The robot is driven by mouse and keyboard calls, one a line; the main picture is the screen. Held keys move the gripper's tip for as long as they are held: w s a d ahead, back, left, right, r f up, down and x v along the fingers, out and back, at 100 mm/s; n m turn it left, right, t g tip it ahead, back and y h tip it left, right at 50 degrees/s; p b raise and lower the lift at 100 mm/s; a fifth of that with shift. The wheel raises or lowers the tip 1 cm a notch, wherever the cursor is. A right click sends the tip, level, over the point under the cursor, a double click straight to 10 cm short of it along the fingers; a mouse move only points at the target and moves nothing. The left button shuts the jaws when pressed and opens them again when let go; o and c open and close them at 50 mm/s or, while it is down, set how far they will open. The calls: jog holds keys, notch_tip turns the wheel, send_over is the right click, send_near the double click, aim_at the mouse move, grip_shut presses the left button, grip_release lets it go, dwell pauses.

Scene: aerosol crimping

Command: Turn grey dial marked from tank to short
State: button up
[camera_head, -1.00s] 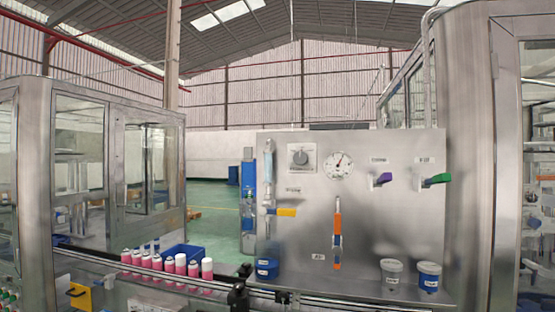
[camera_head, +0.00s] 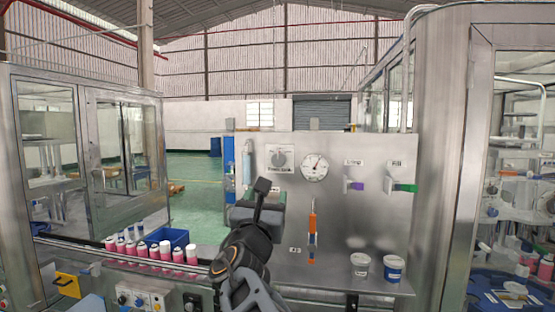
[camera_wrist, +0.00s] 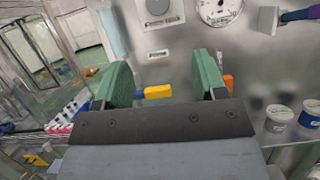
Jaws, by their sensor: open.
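The grey dial (camera_head: 280,158) sits on a white square plate on the upper left of the steel panel (camera_head: 345,220). In the wrist view the dial (camera_wrist: 158,7) is at the top edge, partly cut off, and its markings are too small to read. My gripper (camera_head: 264,188) is in front of the panel, below and left of the dial in the head view.
A round gauge (camera_head: 315,167) is right of the dial. A purple-handled valve (camera_head: 355,185) and a green-handled valve (camera_head: 404,187) are further right. A yellow handle (camera_wrist: 158,91) shows between my fingers, behind them. Pink cans (camera_head: 165,252) and a blue crate (camera_head: 167,238) stand at left.

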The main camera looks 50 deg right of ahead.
aim_at(278, 161)
jog(key=shift+n+t, duration=0.3)
jog(key=shift+n, duration=0.1)
jog(key=p+x, duration=0.2)
jog(key=x, duration=0.2)
jog(key=p+x, duration=0.1)
jog(key=x, duration=0.4)
jog(key=p+x, duration=0.2)
jog(key=x, duration=0.3)
jog(key=shift+a+r+p, duration=0.1)
jog(key=shift+r+p, duration=0.25)
jog(key=shift+r, duration=0.05)
jog(key=shift+s, duration=0.1)
jog(key=shift+c, duration=0.5)
